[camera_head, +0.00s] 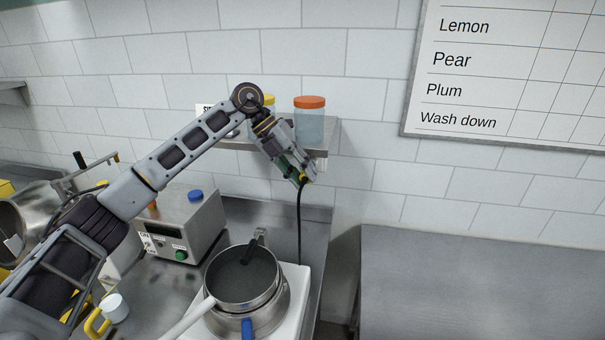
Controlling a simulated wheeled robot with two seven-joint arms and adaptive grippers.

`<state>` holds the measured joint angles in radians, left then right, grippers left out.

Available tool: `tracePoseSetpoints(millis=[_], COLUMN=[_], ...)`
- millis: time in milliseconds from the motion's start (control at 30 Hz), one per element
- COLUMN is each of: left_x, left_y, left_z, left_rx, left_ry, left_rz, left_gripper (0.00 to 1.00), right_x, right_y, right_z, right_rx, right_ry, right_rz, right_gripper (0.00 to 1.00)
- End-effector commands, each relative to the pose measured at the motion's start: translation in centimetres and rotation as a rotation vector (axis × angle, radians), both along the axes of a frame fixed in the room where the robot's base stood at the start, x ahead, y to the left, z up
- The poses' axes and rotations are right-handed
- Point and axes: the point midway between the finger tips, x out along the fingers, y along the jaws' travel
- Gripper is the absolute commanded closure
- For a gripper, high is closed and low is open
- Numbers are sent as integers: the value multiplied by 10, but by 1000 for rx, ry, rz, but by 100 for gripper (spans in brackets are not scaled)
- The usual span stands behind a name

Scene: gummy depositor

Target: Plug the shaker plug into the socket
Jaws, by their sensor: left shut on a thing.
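The gripper is raised in front of the tiled wall, just below the right end of the wall shelf. A black cable (299,222) hangs from the plug towards the steel counter. I cannot make out the socket; the gripper may hide it. My right gripper is not in view.
A pot (243,277) stands on a white plate (292,300) below. A grey control box (187,226) with a green knob is left of it. An orange-lidded jar (310,122) stands on the shelf (330,137). The right steel table (480,285) is bare.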

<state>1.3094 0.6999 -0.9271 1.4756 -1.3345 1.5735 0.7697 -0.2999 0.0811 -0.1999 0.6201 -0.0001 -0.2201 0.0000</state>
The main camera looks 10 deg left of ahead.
Motion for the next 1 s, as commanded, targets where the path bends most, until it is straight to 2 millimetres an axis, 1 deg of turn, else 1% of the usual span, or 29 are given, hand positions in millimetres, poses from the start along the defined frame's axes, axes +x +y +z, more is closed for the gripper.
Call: tracePoseSetpoints(millis=[633,1000], left_x=[0,8], left_y=[0,0], left_z=[0,0], left_rx=[0,0], left_ry=[0,0], left_rz=[0,0], left_gripper=[100,100], right_x=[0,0], right_y=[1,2], right_z=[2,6], right_rx=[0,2], right_ry=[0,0], right_rz=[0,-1], right_gripper=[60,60])
